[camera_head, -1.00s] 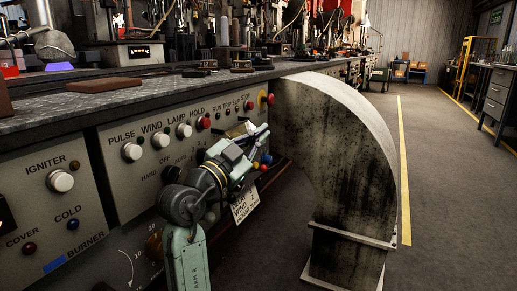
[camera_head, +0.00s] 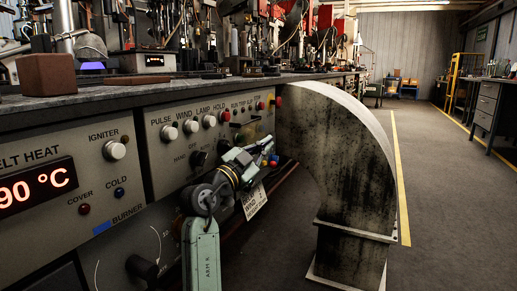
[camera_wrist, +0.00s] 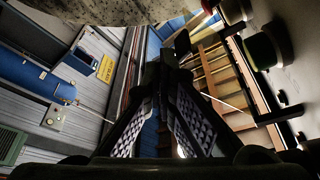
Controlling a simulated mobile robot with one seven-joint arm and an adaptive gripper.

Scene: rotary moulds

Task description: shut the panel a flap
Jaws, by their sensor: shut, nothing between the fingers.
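The control panel (camera_head: 165,157) runs along the bench front, with a row of knobs and buttons labelled PULSE, WIND, LAMP, HOLD and more. I cannot pick out the panel a flap for certain; part of the panel is hidden behind my arm. My gripper (camera_head: 268,158) is in front of the panel's right end, below the row of buttons. In the wrist view my gripper (camera_wrist: 167,62) is shut, its fingers together and empty. The panel face (camera_wrist: 293,55) is at the right there, with a dark bracket (camera_wrist: 279,116) standing off it, apart from the fingers.
A large curved, stained duct (camera_head: 345,165) stands just right of my gripper; its pale surface (camera_wrist: 115,8) seems to cross the top of the wrist view. A tag (camera_head: 254,201) hangs under the panel. A brown block (camera_head: 54,75) sits on the bench. The floor (camera_head: 445,190) beyond the duct is clear.

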